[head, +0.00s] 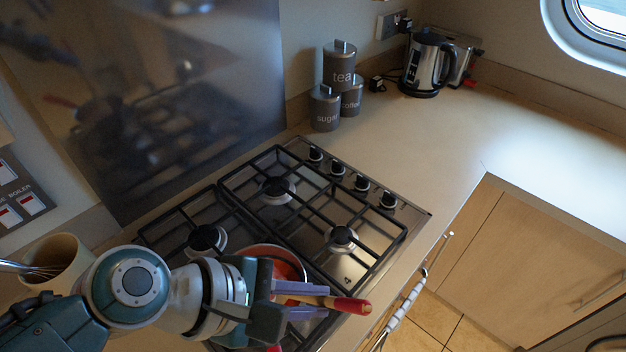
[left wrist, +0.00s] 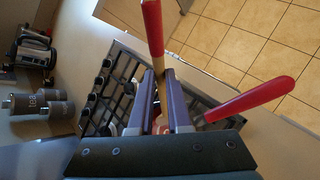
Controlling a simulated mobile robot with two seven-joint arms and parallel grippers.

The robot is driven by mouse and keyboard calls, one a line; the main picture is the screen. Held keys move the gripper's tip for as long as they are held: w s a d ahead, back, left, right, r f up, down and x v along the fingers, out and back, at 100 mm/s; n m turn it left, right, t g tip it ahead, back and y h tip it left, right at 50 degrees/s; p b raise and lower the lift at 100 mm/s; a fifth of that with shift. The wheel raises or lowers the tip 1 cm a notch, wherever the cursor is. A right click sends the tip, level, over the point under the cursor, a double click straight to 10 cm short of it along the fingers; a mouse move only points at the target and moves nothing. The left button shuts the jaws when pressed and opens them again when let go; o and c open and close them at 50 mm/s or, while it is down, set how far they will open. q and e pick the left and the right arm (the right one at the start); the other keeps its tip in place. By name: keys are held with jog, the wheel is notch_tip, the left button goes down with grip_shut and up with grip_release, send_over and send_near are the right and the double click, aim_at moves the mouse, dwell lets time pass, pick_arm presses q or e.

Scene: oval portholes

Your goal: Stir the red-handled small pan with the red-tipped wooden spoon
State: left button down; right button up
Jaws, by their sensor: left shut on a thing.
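The wooden spoon has a red handle tip (head: 350,305), which points right in the head view. My left gripper (head: 322,301) is shut on the spoon's wooden shaft, over the front of the hob. In the left wrist view the spoon (left wrist: 153,30) runs between the two purple fingers (left wrist: 163,88), red tip away from the wrist. The small pan (head: 285,260), orange-red inside, sits on the hob behind and below the gripper, which hides much of it. Its red handle (left wrist: 258,100) shows in the left wrist view. The spoon's lower end is hidden. My right gripper is not seen.
The black-grated gas hob (head: 342,236) has free burners behind and to the right. Tea, coffee and sugar canisters (head: 340,68) and a kettle (head: 427,62) stand at the back. A utensil pot (head: 55,262) is at left. The right counter is clear.

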pick_arm(q)
jog(key=shift+w+a+b, duration=0.25)
jog(key=shift+w+a, duration=0.05)
jog(key=shift+w, duration=0.35)
jog(key=shift+w+a+b, duration=0.25)
jog(key=shift+w, duration=0.4)
jog(key=shift+s+a+p, duration=0.9)
jog(key=shift+s+p, duration=0.3)
jog(key=shift+p, duration=0.1)
dwell(0.4)
